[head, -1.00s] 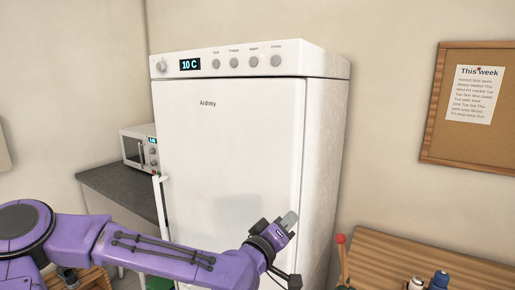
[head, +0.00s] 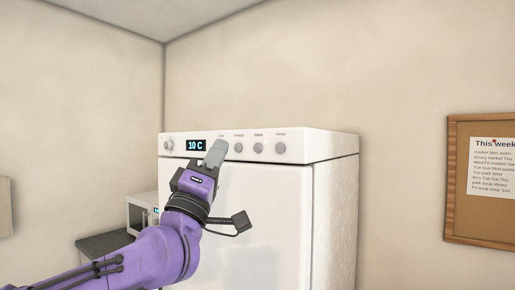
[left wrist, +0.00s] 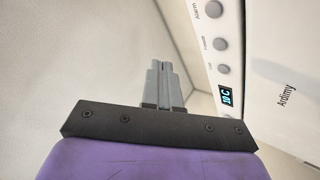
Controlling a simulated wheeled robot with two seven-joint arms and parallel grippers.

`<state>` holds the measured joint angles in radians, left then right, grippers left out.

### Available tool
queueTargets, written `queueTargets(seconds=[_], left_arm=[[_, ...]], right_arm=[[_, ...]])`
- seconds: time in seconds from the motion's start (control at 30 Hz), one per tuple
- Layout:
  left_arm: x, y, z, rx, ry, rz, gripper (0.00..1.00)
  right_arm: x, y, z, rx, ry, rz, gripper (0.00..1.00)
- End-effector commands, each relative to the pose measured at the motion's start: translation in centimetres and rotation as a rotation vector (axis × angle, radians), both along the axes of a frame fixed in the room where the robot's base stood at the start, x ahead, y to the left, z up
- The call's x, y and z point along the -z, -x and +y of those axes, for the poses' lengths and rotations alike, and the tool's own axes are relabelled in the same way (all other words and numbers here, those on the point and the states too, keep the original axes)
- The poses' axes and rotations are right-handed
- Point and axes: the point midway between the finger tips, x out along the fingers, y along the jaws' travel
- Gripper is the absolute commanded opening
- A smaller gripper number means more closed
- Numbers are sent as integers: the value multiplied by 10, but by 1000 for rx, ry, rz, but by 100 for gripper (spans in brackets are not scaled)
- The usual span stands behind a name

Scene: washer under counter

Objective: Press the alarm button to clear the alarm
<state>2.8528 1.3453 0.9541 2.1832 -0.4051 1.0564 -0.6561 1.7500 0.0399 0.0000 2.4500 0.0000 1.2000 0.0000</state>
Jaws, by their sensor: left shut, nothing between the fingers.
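The alarm button (head: 258,148) is a round grey button, third from the display on the white fridge's top panel. In the left wrist view, the alarm button (left wrist: 213,9) shows beside its "Alarm" label at the top edge. My left gripper (head: 217,146) is shut and empty, its grey fingertips pointing up before the panel, left of the alarm button. They overlap the first button in the head view. In the left wrist view the fingertips (left wrist: 160,63) appear apart from the panel, against the wall. My right gripper is out of view.
The display (head: 196,146) reads 10 C, with a knob (head: 169,146) to its left. Other similar buttons (head: 238,147) flank the alarm button. A microwave (head: 141,214) stands at left. A corkboard (head: 452,185) hangs at right. The space above the fridge is clear.

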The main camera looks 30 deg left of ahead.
Motion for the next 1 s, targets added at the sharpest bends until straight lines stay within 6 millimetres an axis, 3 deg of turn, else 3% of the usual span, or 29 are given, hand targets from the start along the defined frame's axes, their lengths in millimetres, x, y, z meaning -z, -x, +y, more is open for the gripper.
queueTargets(seconds=[0.17, 0.53, 0.7, 1.0], left_arm=[[-1, -8, -1, -2, -1, 3, 0], [-1, -60, -4, -2, -1, 5, 0], [1, -79, -6, -2, -2, 2, 0], [1, -88, -6, -1, 0, 2, 0]], right_arm=[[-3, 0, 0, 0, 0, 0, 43], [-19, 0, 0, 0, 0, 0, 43], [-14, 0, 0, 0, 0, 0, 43], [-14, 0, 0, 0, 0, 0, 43]])
